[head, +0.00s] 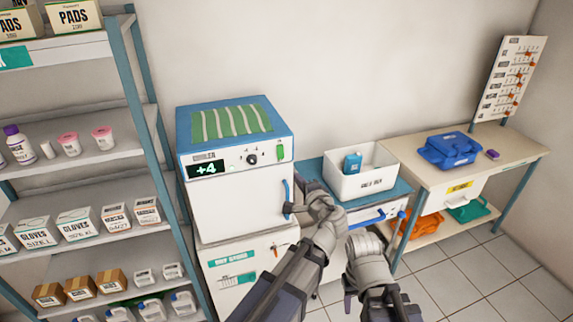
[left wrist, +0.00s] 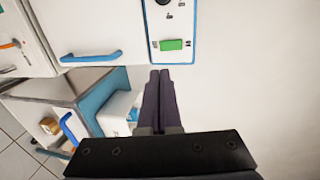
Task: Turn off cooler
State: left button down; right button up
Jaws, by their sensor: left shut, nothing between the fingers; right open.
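The cooler (head: 237,208) is a white cabinet with a blue top. Its display (head: 207,168) is lit and reads +4. A black knob (head: 252,159) and a green switch (head: 281,152) sit on its front panel. The switch also shows in the left wrist view (left wrist: 171,44). My left gripper (head: 288,209) is shut and empty in front of the cooler's right side, by the blue door handle (head: 286,191). In the left wrist view its dark fingertips (left wrist: 158,73) point toward the switch, apart from it. My right gripper (head: 348,290) is open and low at right; its fingers are mostly hidden.
A shelf rack (head: 130,75) with boxes and bottles stands left. Right of the cooler, a white bin (head: 375,185) sits on a blue-topped cabinet. Further right, a table (head: 505,150) holds a blue case (head: 450,150). Tiled floor (head: 470,270) is clear at right front.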

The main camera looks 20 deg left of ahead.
aim_at(281, 159)
pick_arm(q)
jog(key=b+x, duration=0.3)
jog(key=x, duration=1.1)
jog(key=shift+f, duration=0.1)
